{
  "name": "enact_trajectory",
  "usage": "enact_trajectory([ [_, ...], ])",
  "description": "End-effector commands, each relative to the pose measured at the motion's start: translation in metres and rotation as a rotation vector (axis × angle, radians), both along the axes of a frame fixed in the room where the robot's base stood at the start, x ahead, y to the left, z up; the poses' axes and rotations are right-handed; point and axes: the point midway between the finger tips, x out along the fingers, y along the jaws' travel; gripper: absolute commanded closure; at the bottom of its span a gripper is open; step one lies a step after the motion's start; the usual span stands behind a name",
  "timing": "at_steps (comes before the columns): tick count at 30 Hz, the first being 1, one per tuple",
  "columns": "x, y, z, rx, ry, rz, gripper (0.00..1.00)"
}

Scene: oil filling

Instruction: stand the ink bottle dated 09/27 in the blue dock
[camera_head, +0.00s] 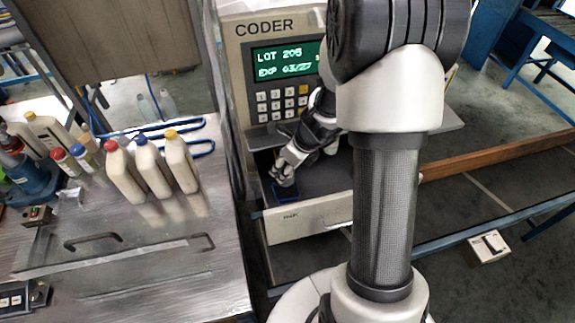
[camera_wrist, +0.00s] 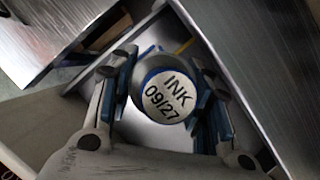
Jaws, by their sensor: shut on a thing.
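The ink bottle (camera_wrist: 169,97) shows end-on in the wrist view, its round pale top reading "INK 09/27". My gripper (camera_wrist: 170,88) has a finger on either side of it and is shut on it. In the head view my gripper (camera_head: 284,172) is low over the open drawer of the coder, at its left side. A blue edge, likely the blue dock (camera_head: 284,193), shows just below the fingers there. Blue parts also show around the bottle in the wrist view. The bottle is hidden in the head view, and I cannot tell whether it touches the dock floor.
The coder (camera_head: 243,60) stands behind, its screen reading "LOT 205, EXP 03/27". Its drawer (camera_head: 310,219) is pulled out, with dark free room to the right of my gripper. Several capped bottles (camera_head: 150,168) stand on the metal bench (camera_head: 150,270) at left.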

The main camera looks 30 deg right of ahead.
Motion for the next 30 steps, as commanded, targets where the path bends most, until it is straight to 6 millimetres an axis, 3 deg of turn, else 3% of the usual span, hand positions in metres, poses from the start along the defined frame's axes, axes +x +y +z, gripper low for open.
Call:
enact_trajectory([
  [19, 0.000, 0.000, -0.059, 0.000, 0.000, -0.001, 0.86],
  [30, 0.000, 0.000, -0.067, 0.000, 0.000, -0.001, 0.86],
])
